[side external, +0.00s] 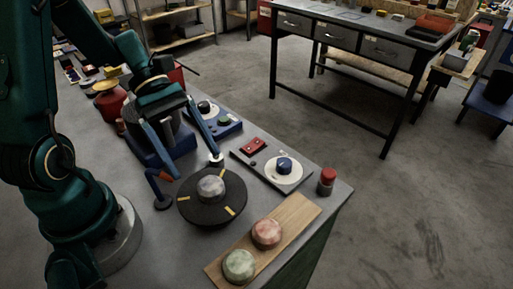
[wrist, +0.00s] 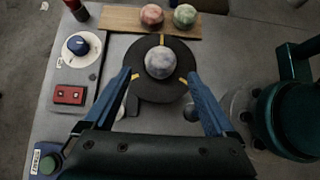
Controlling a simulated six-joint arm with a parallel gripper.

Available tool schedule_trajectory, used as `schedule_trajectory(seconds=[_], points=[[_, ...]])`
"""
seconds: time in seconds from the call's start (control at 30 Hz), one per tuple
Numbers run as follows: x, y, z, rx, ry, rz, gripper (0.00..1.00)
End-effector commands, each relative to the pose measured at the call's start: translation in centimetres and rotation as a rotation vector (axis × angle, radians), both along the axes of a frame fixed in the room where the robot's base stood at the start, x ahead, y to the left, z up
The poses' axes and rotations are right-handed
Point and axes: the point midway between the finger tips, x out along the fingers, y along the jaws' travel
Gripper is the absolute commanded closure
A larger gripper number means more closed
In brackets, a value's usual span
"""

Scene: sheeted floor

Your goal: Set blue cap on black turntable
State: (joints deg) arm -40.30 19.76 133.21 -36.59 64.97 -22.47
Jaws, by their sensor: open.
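The blue cap (side external: 284,164) sits on a white disc on a grey plate, right of the turntable; it also shows at upper left in the wrist view (wrist: 78,45). The black turntable (side external: 230,208), with yellow marks, lies on the table, and in the wrist view (wrist: 146,88) it is at the centre. A grey marbled dome (side external: 211,187) sits in its middle. My gripper (side external: 193,167) is open and empty, with blue fingers above the turntable's far side. In the wrist view, the fingertips (wrist: 160,74) stand on either side of the dome, apart from it.
A wooden board (side external: 290,222) with a red dome (side external: 267,232) and a green dome (side external: 239,265) lies near the table edge. A red-topped jar (side external: 327,182) stands at the corner. A red block (side external: 254,146) sits beside the white disc.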

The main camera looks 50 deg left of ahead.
Motion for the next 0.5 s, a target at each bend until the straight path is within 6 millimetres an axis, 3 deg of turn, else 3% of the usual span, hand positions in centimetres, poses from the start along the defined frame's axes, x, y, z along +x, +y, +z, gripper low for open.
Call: schedule_trajectory(seconds=[0.2, 0.5], points=[[0.0, 3.3, 3.1, 0.007, -0.001, 0.004, 0.1], [-0.1, 5.0, 5.0, 0.006, 0.0, -0.004, 0.1]])
